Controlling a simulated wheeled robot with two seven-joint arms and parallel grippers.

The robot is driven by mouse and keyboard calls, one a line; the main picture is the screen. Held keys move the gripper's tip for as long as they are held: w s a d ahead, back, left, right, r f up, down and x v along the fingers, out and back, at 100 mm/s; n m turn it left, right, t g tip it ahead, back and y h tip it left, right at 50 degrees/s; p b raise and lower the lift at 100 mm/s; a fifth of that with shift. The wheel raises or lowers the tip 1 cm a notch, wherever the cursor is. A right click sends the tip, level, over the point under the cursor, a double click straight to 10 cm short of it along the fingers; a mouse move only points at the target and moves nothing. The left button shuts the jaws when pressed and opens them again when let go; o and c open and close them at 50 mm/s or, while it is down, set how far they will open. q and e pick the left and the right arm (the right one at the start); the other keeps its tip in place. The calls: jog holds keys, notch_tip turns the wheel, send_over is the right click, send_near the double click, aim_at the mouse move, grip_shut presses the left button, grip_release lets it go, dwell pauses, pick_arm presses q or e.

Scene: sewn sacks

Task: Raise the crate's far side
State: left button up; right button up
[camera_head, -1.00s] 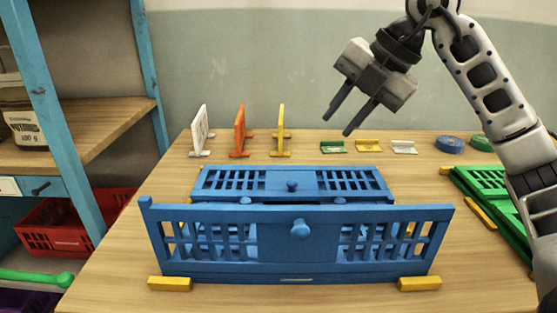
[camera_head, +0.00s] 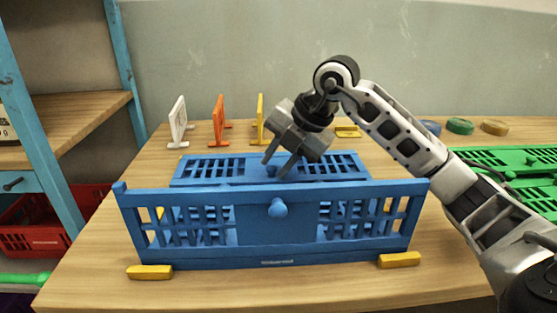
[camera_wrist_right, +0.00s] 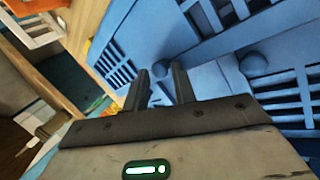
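The blue crate stands on the table with its near side (camera_head: 300,248) upright, a round knob (camera_head: 278,208) at its middle. Its far side (camera_head: 335,167) lies folded low behind that, with its own knob mostly hidden by my fingers in the head view. My right gripper (camera_head: 276,169) reaches down over the middle of the far side. In the right wrist view its two fingers are apart, with a small blue knob (camera_wrist_right: 160,68) between or just beyond the tips; contact cannot be told. A larger knob (camera_wrist_right: 252,65) shows to the right. My left gripper is not in view.
White (camera_head: 178,122), orange (camera_head: 219,120) and yellow (camera_head: 260,118) upright pieces stand behind the crate. Yellow blocks (camera_head: 150,272) (camera_head: 399,260) sit at its front corners. Green slatted panels (camera_head: 520,160) lie at right. A shelf (camera_head: 85,115) stands at left.

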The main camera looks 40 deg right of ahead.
grip_shut()
